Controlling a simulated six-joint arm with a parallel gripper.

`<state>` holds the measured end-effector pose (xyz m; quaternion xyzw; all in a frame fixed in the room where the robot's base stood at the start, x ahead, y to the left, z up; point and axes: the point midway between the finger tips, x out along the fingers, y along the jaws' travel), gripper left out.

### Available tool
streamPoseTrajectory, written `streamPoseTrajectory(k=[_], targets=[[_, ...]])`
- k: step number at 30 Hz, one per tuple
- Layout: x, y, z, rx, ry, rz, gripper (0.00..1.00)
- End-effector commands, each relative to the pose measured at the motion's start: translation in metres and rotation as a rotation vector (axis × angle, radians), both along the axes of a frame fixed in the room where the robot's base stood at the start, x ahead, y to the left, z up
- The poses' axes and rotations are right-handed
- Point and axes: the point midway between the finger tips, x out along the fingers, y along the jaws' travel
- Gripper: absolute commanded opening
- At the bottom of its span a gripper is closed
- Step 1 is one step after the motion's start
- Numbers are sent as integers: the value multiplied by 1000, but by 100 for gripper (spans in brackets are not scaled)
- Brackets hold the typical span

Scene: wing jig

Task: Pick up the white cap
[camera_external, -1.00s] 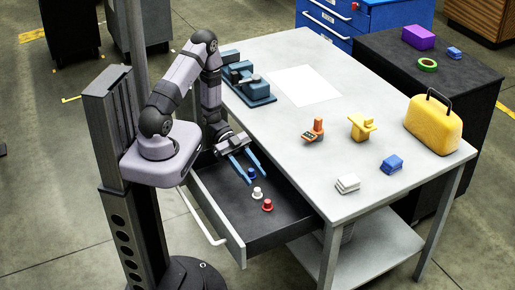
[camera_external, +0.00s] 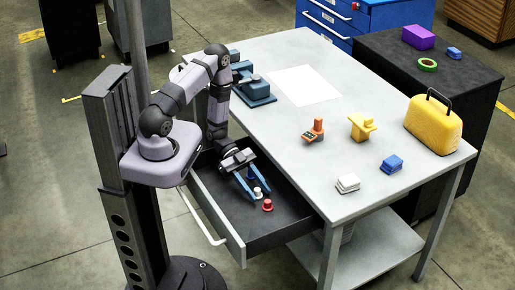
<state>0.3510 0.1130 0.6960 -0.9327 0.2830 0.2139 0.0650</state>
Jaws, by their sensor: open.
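The white cap (camera_external: 258,191) sits in the open drawer (camera_external: 225,215) under the table. My gripper (camera_external: 260,192) is open, with its blue fingers reaching down into the drawer, one on each side of the white cap or very close to it. I cannot tell whether the fingers touch the cap. A red cap (camera_external: 267,205) stands just in front of the white cap, close to the fingertips. The blue cap's place is hidden by the gripper or hard to make out.
The drawer's side walls and front surround the gripper. The drawer's front right floor is clear.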

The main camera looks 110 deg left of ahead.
Motion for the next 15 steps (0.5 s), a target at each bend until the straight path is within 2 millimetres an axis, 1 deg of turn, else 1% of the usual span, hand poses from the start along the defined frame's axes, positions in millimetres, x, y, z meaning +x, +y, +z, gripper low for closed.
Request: streamPoseTrajectory(k=[8,11,12,13,14,15], targets=[[2,-1,-1,0,0,0,40],[2,-1,-1,0,0,0,19],[2,-1,-1,0,0,0,9],[2,-1,-1,0,0,0,2],[2,-1,-1,0,0,0,0],[2,-1,-1,0,0,0,0]])
